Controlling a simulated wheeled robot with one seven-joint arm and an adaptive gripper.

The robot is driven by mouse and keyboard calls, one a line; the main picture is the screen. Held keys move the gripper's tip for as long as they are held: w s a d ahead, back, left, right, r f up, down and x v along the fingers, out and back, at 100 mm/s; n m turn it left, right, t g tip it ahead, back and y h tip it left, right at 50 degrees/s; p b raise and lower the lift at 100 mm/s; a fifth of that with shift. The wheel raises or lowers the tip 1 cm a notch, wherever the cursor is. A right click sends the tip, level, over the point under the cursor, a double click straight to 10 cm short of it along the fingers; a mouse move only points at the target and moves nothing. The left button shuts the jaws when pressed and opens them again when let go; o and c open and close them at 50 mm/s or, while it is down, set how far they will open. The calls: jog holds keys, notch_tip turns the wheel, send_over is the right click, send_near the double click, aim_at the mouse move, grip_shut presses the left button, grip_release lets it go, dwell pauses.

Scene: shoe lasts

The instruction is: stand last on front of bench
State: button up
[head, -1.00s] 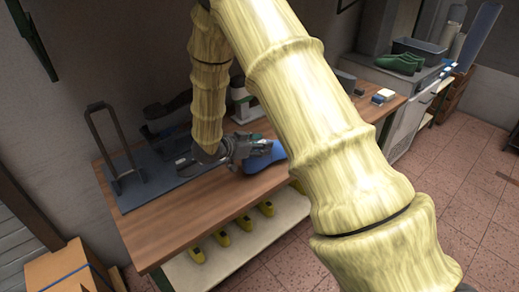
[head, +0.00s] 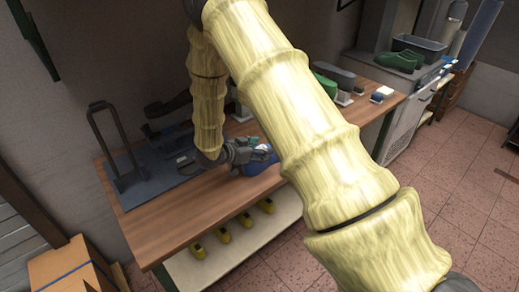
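A blue last (head: 257,165) is at the wooden bench (head: 190,210), near the middle of its front half. My arm hides its right part, and I cannot tell whether it rests on the top or is slightly raised. My gripper (head: 258,149) is right at the blue last, over its upper side. The fingers are small and partly covered, so I cannot tell whether they are closed on it. The front left of the bench top is bare.
A dark mat with an upright metal frame (head: 118,150) takes up the back left. Green and grey lasts (head: 334,75) and small blocks (head: 382,93) stand toward the right end. Several yellow lasts (head: 222,236) lie on the shelf below. A cardboard box (head: 65,270) is at the lower left.

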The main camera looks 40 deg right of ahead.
jog(key=shift+a, duration=0.1)
jog(key=b+v, duration=0.3)
jog(key=v, duration=0.8)
jog(key=shift+a+r, duration=0.2)
jog(key=shift+a, duration=0.2)
dwell(1.1)
